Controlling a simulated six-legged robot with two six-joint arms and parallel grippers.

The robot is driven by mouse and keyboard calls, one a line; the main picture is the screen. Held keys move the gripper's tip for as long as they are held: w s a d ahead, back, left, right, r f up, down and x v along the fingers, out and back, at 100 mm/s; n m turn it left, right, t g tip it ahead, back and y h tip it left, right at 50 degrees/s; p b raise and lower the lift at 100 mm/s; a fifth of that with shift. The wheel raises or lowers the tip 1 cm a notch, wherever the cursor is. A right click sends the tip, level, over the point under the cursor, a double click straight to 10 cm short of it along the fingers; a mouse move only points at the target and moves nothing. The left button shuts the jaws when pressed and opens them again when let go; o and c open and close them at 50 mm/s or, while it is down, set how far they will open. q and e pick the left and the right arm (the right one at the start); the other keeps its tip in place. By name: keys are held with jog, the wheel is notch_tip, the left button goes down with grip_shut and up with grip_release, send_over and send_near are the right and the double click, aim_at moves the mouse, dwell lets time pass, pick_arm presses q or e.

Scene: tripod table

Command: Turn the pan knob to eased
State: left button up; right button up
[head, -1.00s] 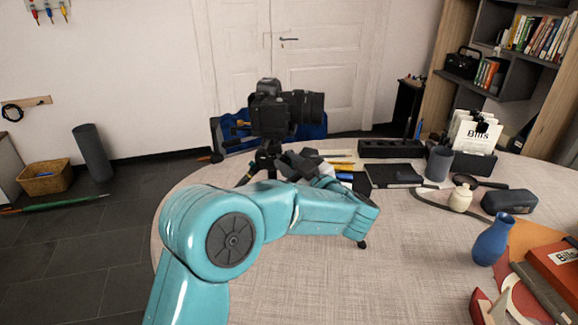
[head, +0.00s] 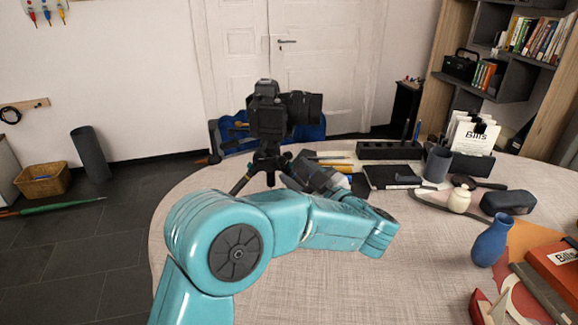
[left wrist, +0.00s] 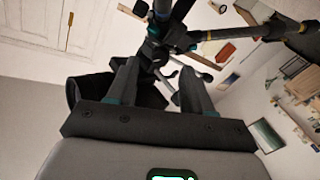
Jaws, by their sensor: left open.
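A black camera (head: 268,108) sits on a small black tripod (head: 268,160) at the far left part of the round table. The tripod also shows in the left wrist view (left wrist: 172,38), with dark levers and knobs. I cannot tell for sure which one is the pan knob. My left gripper (head: 306,168) is just right of the tripod in the head view, partly hidden by my teal arm. In the left wrist view my left gripper (left wrist: 158,68) is open and nothing is clamped in it. Tripod parts show beyond and between its fingertips. My right gripper is out of view.
The round table (head: 345,285) is clear at the front. Pens lie behind my gripper. A blue chair (head: 310,130) is behind the camera.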

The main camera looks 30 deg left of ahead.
pick_arm(q)
jog(key=v, duration=1.2)
